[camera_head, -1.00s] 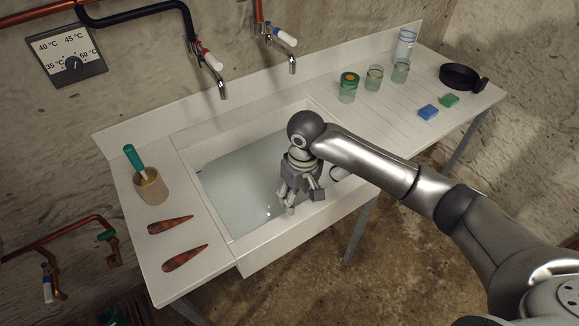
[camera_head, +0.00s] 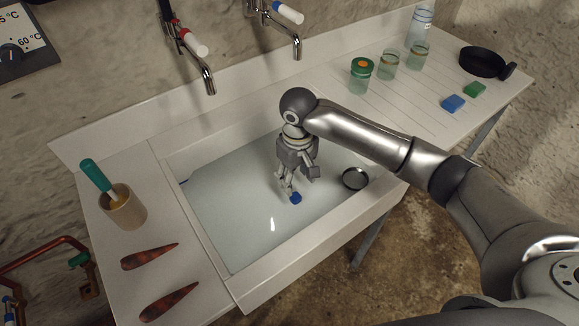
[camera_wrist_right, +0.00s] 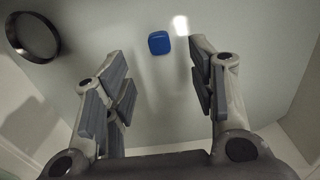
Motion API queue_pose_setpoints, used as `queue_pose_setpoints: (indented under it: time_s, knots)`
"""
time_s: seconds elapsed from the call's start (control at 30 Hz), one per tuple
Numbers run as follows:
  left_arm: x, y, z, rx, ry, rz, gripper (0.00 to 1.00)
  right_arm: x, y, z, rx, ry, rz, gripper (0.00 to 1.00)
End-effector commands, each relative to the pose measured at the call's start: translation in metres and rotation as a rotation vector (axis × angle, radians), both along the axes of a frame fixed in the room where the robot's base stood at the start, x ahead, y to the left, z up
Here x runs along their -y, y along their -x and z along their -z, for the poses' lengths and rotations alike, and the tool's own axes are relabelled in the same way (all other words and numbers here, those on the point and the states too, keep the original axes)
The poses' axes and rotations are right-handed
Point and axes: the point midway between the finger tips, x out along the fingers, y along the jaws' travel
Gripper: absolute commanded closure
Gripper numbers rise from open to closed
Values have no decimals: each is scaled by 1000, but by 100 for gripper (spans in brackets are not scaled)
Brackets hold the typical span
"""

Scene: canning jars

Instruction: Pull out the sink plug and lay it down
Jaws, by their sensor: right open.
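The white sink basin (camera_head: 262,288) has a pale, glossy bottom. A small blue rounded piece (camera_head: 295,198), which looks like the plug's grip, sits low in the basin. My right gripper (camera_head: 290,194) hangs over the basin, pointing down, with its fingertips close to the blue piece in the head view. In the right wrist view the gripper (camera_wrist_right: 160,85) is open and empty. The blue piece (camera_wrist_right: 159,42) shows beyond the fingertips, between the lines of the two fingers. Whether they touch it cannot be told. My left gripper is not in view.
A dark round ring-like dish (camera_head: 355,179) lies in the basin's right part. A pot with a green-handled tool (camera_head: 122,208) and two rusty-red pointed pieces (camera_head: 150,256) are on the left counter. Jars (camera_head: 388,65), sponges (camera_head: 453,103) and a black pan (camera_head: 482,62) stand right.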

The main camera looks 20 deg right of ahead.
Motion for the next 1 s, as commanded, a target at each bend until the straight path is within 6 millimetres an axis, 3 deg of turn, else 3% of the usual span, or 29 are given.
queue_pose_setpoints:
  time_s: [0.23, 0.57, 0.8, 1.0]
  knots:
    - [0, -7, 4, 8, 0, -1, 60, 0, 0, 17, -2, 1, 1, 48]
    - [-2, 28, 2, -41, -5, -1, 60, 0, 1, 75, -3, 1, 0, 48]
    - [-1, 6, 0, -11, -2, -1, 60, 0, 1, 105, -2, 2, 1, 48]
    - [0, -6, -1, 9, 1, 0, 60, 0, 1, 113, 0, 1, -1, 48]
